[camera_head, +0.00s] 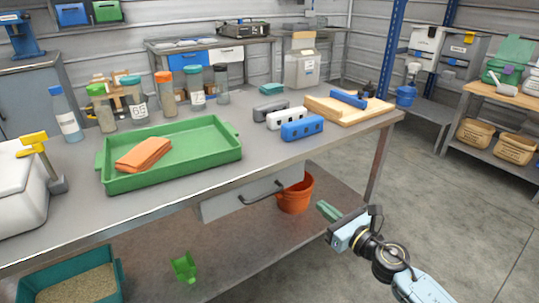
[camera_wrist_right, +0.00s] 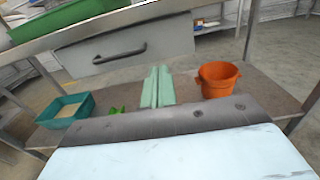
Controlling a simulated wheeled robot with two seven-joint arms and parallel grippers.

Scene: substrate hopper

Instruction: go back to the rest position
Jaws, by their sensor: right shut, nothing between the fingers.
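My right gripper (camera_head: 328,211) is at the lower right in the head view, in front of the workbench and below the tabletop's front edge. Its pale green fingers (camera_wrist_right: 157,88) are together and empty in the right wrist view. They point toward the bench, apart from the drawer (camera_head: 255,194) and the orange bucket (camera_head: 296,194). The drawer handle (camera_wrist_right: 120,54) and the bucket (camera_wrist_right: 217,80) also show in the right wrist view. My left gripper shows in neither view.
The workbench top (camera_head: 215,190) carries a green tray (camera_head: 172,176) with an orange cloth (camera_head: 143,154), several jars and a wooden board (camera_head: 350,115). A teal bin (camera_head: 27,291) and a green scoop (camera_head: 184,268) are on the lower shelf. Bare floor (camera_head: 445,215) lies to the right.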

